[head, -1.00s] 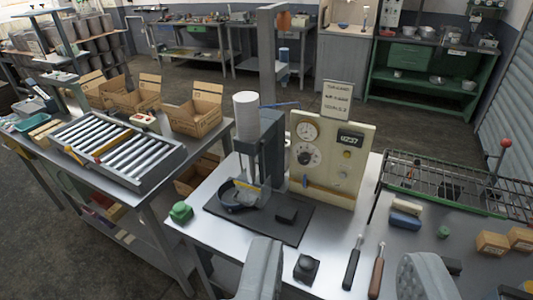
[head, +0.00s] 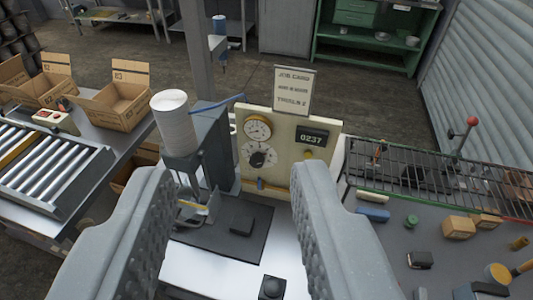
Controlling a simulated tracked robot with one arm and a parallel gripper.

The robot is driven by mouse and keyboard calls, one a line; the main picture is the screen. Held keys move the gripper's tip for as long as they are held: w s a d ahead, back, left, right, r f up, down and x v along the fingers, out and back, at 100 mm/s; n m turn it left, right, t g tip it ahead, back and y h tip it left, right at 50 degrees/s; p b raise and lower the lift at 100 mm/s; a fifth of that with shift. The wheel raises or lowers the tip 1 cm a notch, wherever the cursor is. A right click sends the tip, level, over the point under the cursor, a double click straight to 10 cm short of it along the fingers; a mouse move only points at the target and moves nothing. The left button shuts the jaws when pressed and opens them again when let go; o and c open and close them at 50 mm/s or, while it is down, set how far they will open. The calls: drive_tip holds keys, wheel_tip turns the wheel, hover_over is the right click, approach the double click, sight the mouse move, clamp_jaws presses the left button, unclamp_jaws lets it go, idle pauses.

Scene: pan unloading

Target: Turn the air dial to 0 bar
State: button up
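The cream control panel (head: 283,178) stands upright on the bench ahead of my gripper. It carries a round gauge (head: 257,128) at its upper left and a dark-knobbed dial (head: 257,158) on a pale scale below it. The knob's exact setting is too small to read. A display (head: 312,138) reading 0237 is at the upper right. My gripper (head: 232,185) is open, its two grey ribbed fingers wide apart at left and right, with nothing between the tips. The panel and dial appear beyond the fingers, apart from them.
A press with a white cylinder (head: 173,122) stands left of the panel. A black mat (head: 225,240) with a dark block lies in front. A wire rack (head: 420,178) and small blocks are at right. A sign (head: 294,90) rises above the panel.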

sight(256, 165)
drive_tip(key=shift+w+d+r, duration=0.1)
drive_tip(key=shift+d, duration=0.25)
drive_tip(key=shift+o, duration=2)
drive_tip(key=shift+w, duration=0.15)
drive_tip(key=w+d+f+m+t+y, duration=0.1)
drive_tip(key=w+d+f+m, duration=0.2)
drive_tip(key=w+f+m, duration=1.1)
drive_tip(key=w+a+f+m+t+h+p, duration=0.15)
drive_tip(key=w+f+m, duration=0.4)
drive_tip(key=f, duration=1.05)
drive_tip(key=w+f+m+t+y, duration=0.1)
drive_tip(key=w+f+m+t, duration=0.35)
drive_tip(key=f, duration=1.15)
drive_tip(key=shift+w+a+r+g+h+p, duration=0.15)
drive_tip(key=shift+w+r+g, duration=0.25)
drive_tip(key=shift+w, duration=2.05)
drive_tip(key=shift+w+d+r+g+p, duration=0.2)
drive_tip(key=shift+w+r, duration=0.3)
drive_tip(key=shift+w, duration=1.9)
drive_tip(key=shift+w+a+r+g+h+p, duration=0.15)
drive_tip(key=shift+w+r+g, duration=0.3)
drive_tip(key=shift+w, duration=2)
